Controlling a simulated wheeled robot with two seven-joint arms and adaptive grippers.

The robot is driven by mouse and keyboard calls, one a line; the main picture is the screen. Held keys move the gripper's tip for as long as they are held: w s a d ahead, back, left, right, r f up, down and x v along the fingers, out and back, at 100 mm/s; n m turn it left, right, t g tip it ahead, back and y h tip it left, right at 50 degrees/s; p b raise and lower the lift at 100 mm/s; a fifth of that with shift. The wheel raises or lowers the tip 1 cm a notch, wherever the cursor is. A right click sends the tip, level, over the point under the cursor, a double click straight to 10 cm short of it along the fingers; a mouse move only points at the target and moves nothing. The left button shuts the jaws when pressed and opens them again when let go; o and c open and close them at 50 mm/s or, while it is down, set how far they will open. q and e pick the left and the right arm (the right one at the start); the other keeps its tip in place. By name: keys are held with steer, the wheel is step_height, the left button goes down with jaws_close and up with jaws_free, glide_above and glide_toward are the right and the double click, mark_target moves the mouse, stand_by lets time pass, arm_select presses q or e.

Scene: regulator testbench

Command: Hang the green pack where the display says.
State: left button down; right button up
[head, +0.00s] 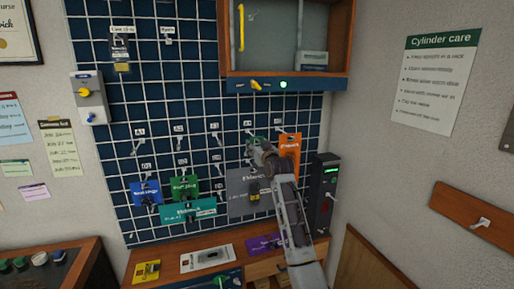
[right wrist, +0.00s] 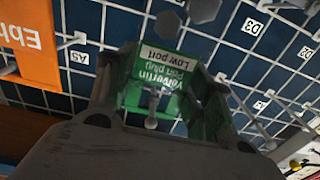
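My right gripper (head: 258,147) is up against the grid wall, near the upper row of hooks. Its fingers (right wrist: 160,85) sit at both sides of a green pack (right wrist: 160,68) with a white label, upside down in the right wrist view. A metal hook shows in front of the pack; I cannot tell whether it passes through it. In the head view only a sliver of this pack shows. The black display unit (head: 322,190) with a small green screen is right of the grid; its text is too small to read. My left gripper is not in view.
An orange pack (head: 289,146) hangs right of the gripper and a grey pack (head: 238,188) below it. Blue (head: 146,193), another green (head: 185,187) and teal (head: 188,211) packs hang lower left. A cabinet (head: 285,85) overhangs above. Several upper-left hooks are bare.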

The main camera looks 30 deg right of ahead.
steer(key=o, duration=0.5)
steer(key=shift+o, duration=0.2)
steer(key=shift+s, duration=0.1)
steer(key=v, duration=1.1)
steer(key=shift+s+a, duration=0.2)
steer(key=shift+s, duration=0.2)
stand_by(0.4)
